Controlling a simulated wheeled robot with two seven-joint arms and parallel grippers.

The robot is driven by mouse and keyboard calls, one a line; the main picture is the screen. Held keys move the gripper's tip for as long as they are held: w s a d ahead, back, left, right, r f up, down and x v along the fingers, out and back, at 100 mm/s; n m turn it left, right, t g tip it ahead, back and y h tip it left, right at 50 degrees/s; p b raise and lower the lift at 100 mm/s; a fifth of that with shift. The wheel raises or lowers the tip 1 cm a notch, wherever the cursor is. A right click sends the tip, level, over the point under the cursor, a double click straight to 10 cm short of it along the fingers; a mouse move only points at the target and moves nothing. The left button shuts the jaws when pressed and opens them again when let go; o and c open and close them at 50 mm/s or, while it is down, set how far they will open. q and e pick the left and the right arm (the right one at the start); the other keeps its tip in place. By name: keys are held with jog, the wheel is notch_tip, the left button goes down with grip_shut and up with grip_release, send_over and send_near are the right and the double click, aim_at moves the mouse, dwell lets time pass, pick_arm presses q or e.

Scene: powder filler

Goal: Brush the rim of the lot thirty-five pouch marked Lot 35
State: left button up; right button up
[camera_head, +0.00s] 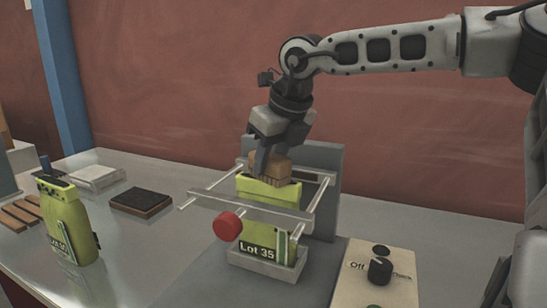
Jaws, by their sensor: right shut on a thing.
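The yellow-green pouch marked Lot 35 (266,228) stands upright in a grey holder with a low tray at its foot. A metal bar frame (252,208) with a red knob (227,226) runs across it. My right gripper (271,158) is shut on a brown brush (269,169) and points down. The brush is over the pouch's top edge with its bristles downward, at or very near the rim. The gripper hides part of the brush's back. I cannot tell whether the bristles touch the rim. My left gripper is not in view.
A second yellow-green pouch (66,222) marked with another Lot label stands at the left. A dark pad (141,202), a pale tray (95,178) and wooden strips (19,214) lie on the grey table. A control panel (374,278) with a black knob is at front right.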

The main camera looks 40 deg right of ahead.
aim_at(249, 152)
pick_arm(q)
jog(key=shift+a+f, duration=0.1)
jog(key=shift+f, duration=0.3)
pick_arm(e)
jog(key=shift+w+f, duration=0.15)
jog(key=shift+f, duration=0.05)
jog(key=shift+w+a+r+p, duration=0.1)
jog(key=shift+w+a+p, duration=0.3)
jog(key=shift+w, duration=0.15)
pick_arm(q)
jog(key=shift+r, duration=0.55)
pick_arm(e)
jog(key=shift+w+a, duration=0.15)
jog(key=shift+w, duration=0.15)
jog(key=shift+w+r, duration=0.1)
jog(key=shift+w, duration=0.1)
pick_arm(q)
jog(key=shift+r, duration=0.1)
pick_arm(e)
jog(key=shift+w+a, duration=0.5)
jog(key=shift+w, duration=0.3)
